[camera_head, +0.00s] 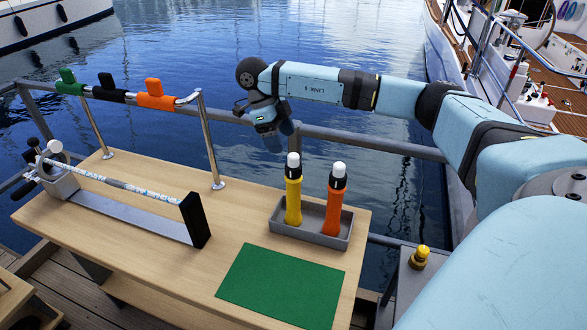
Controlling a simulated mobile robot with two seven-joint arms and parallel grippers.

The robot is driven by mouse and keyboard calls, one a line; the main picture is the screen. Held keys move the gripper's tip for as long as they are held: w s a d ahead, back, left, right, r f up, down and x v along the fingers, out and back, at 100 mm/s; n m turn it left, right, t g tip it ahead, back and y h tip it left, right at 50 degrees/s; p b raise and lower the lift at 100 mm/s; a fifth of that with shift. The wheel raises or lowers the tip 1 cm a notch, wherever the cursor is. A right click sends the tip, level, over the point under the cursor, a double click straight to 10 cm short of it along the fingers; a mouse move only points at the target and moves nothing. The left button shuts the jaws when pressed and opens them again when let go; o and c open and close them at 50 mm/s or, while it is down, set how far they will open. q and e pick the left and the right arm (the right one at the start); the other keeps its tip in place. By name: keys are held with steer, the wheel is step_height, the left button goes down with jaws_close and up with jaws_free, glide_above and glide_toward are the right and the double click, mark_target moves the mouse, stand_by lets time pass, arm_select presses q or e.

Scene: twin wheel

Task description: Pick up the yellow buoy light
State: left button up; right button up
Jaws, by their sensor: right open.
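The yellow buoy light (293,196) stands upright in a shallow grey tray (309,236) at the right end of the wooden table. It has a yellow body and a white cap with a dark band. An orange buoy light (334,203) of the same shape stands just to its right in the tray. My right gripper (272,143) points down, empty, above and a little left of the yellow light's cap, apart from it. Its fingers are small and partly hidden in this view. My left gripper is not in view.
A green mat (283,286) lies in front of the tray. A metal rail (141,98) with green, black and orange clips stands at the table's back left. A rope-and-winch fixture (123,186) takes up the left. A grey railing (372,145) runs behind the tray. The table middle is clear.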

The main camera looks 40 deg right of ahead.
mark_target(290, 155)
steer(key=x, duration=0.3)
steer(key=shift+f, duration=0.1)
steer(key=shift+p+x, duration=0.7)
steer(key=shift+x, duration=2)
steer(key=shift+d, duration=0.15)
jaws_close()
